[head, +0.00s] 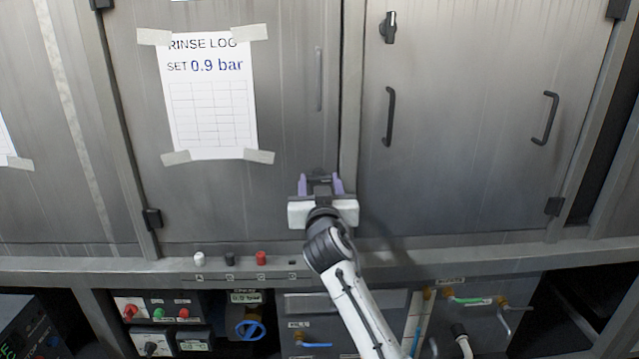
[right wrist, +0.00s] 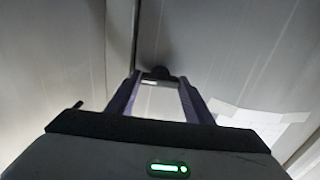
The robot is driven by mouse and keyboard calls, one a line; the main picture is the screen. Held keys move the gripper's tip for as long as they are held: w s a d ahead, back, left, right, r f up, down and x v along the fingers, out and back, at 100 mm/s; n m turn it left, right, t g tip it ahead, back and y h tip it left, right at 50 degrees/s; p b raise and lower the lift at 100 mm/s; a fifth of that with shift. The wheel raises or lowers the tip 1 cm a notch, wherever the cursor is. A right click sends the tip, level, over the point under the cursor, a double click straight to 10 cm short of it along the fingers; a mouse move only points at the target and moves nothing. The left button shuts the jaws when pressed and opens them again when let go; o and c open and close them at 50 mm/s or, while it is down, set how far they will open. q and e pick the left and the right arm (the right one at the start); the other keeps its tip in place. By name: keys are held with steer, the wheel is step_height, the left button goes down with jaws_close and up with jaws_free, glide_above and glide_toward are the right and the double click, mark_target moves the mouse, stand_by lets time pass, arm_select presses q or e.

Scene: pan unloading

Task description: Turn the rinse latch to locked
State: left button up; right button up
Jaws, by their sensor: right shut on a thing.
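My right gripper (head: 321,184) reaches up to the lower right corner of the left steel door, close to the seam between the doors. Its purple fingers are shut on a small dark latch (head: 319,174). The latch also shows in the right wrist view (right wrist: 159,73), at the fingertips. The fingers hide much of it, so I cannot tell which way it is turned. A second dark latch (head: 388,27) is at the top left of the right door, with its handle roughly upright. My left gripper is not in view.
The left door (head: 220,210) carries a taped rinse log sheet (head: 210,98) and a grey handle (head: 318,79). The right door has two dark handles (head: 390,116). Below runs a ledge with small knobs (head: 261,257), then valves and a blue handwheel (head: 250,330).

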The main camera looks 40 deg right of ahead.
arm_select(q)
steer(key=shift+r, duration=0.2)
arm_select(e)
steer(key=shift+n, duration=0.4)
steer(key=shift+r+n+p, duration=0.1)
steer(key=shift+n+p, duration=0.7)
steer(key=shift+n, duration=0.2)
steer(key=shift+n+p, duration=0.45)
steer(key=shift+n, duration=0.45)
steer(key=n+p, duration=0.1)
steer(key=n, duration=0.1)
steer(key=shift+n, duration=0.4)
steer(key=n+p, duration=0.1)
steer(key=n, duration=0.1)
steer(key=shift+n+p, duration=0.35)
steer(key=shift+n, duration=0.05)
steer(key=n+p, duration=0.2)
steer(key=n, duration=0.2)
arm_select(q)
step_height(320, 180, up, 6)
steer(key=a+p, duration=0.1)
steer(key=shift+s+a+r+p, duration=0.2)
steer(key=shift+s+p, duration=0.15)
arm_select(e)
steer(key=shift+n, duration=2)
